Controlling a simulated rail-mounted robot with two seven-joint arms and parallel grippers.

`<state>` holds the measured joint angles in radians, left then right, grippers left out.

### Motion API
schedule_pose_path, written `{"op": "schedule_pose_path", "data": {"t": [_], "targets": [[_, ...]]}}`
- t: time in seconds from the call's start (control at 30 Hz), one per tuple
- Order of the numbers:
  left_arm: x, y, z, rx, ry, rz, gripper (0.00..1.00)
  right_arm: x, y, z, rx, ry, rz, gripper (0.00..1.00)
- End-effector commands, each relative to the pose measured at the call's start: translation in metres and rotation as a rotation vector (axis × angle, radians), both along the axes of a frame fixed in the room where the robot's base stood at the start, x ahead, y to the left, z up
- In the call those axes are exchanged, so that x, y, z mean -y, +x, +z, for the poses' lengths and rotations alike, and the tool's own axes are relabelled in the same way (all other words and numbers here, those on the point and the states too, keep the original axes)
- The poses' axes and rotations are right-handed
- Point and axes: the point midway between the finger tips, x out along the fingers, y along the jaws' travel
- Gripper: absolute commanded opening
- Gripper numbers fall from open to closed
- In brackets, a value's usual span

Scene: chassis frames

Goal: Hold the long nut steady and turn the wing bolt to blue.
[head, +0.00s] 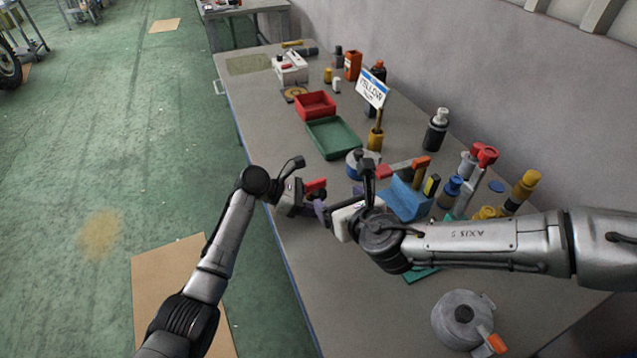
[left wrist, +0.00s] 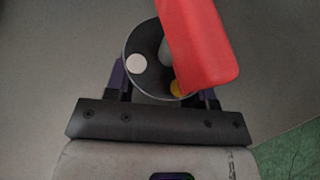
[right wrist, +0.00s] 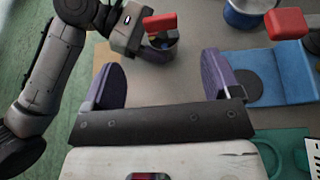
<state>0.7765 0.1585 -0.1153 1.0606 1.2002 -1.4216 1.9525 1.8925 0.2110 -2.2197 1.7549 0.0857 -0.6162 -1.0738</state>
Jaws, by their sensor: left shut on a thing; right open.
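My left gripper (head: 308,200) is shut on a part that lies mostly hidden between its purple fingers; I take it for the long nut. At its end, in the left wrist view, is a dark round disc (left wrist: 146,82) with a white dot and a yellow dot. The red wing (left wrist: 200,40) of the wing bolt lies across the disc, beside the yellow dot. I see no blue dot; part of the disc is covered. The red wing also shows in the right wrist view (right wrist: 160,22). My right gripper (right wrist: 160,78) is open and empty, close to the left gripper but apart from the wing.
A blue block (head: 405,200) and several bottles and tools stand at the right. A red tray (head: 315,106) and green tray (head: 334,138) lie farther back, near a white-and-blue sign (head: 372,88). A grey round canister (head: 462,318) is in front. Bare bench lies below the grippers.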

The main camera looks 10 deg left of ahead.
Motion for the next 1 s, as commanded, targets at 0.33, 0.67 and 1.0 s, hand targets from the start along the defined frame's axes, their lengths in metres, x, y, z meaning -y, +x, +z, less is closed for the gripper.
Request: {"op": "schedule_pose_path", "data": {"t": [0.33, 0.67, 1.0], "targets": [[0.000, 0.000, 0.000, 0.000, 0.000, 0.000, 0.36, -0.035, 0.039, -0.022, 0.001, 0.001, 0.000, 0.83], [0.000, 0.000, 0.000, 0.000, 0.000, 0.000, 0.36, -0.058, 0.067, -0.037, 0.000, 0.001, 0.000, 0.83], [0.000, 0.000, 0.000, 0.000, 0.000, 0.000, 0.36, -0.066, 0.077, -0.042, -0.002, 0.002, 0.001, 0.83]]}}
